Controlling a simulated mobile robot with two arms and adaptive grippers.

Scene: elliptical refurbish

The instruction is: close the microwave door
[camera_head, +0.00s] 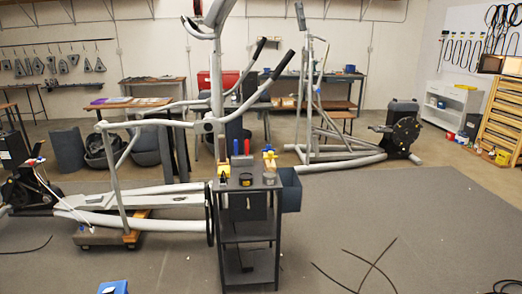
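I cannot make out a microwave or a microwave door in the head view. A brown box-like thing (500,65) with a dark face sits at the right edge, cut off by the frame. I cannot tell what it is. Neither of my grippers is in view.
A dark tool cart (248,232) with small tools stands in the middle. Grey elliptical machines stand behind it (160,192) and further back (330,162). A wooden drawer cabinet (501,118) is at right. Black cables (368,262) lie on the mostly clear grey mat (420,215).

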